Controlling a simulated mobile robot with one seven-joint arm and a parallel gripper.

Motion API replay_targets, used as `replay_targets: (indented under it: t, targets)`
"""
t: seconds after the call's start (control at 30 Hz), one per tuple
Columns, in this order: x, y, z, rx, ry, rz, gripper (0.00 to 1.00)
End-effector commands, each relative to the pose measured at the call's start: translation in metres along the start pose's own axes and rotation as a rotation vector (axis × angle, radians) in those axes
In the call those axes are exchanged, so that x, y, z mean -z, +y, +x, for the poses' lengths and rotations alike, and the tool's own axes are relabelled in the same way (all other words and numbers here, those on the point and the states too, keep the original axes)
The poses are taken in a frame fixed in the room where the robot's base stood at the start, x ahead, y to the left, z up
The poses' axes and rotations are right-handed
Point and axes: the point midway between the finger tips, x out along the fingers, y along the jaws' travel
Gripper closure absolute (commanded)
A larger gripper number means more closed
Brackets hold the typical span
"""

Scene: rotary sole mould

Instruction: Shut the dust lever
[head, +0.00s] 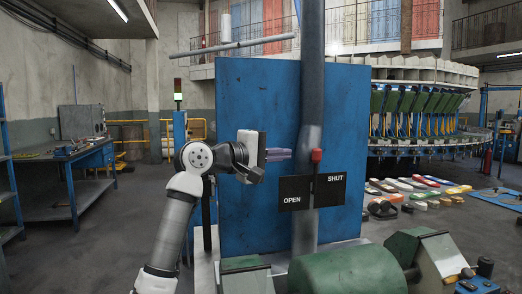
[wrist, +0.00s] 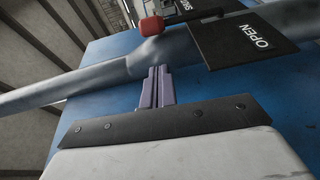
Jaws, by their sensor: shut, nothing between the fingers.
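The dust lever has a red knob (head: 316,155) and stands roughly upright in front of a grey duct (head: 312,60). A black label plate marked OPEN (head: 292,198) is at its lower left and one marked SHUT (head: 330,190) at its right. The red knob shows at the top of the wrist view (wrist: 151,26). My gripper (head: 290,153) points right, with its purple fingers shut and empty, left of the knob at about its height. In the wrist view the fingertips (wrist: 158,69) are close to the duct, apart from the knob.
A blue panel (head: 245,110) stands behind the duct. A green roller machine (head: 350,270) is low in front. A rotary mould carousel (head: 420,100) is behind at the right, with soles (head: 400,186) on a low surface. A blue workbench (head: 65,165) stands far left.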

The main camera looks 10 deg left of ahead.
Motion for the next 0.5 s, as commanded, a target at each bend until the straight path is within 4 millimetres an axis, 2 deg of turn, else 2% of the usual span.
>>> replay_targets:
  t: [0.03, 0.2, 0.5]
  targets:
    - [-0.004, 0.002, 0.009, -0.001, -0.004, 0.000, 1.00]
    - [-0.021, 0.001, 0.024, 0.000, -0.002, 0.001, 1.00]
    - [-0.029, 0.000, 0.031, -0.001, 0.000, 0.000, 1.00]
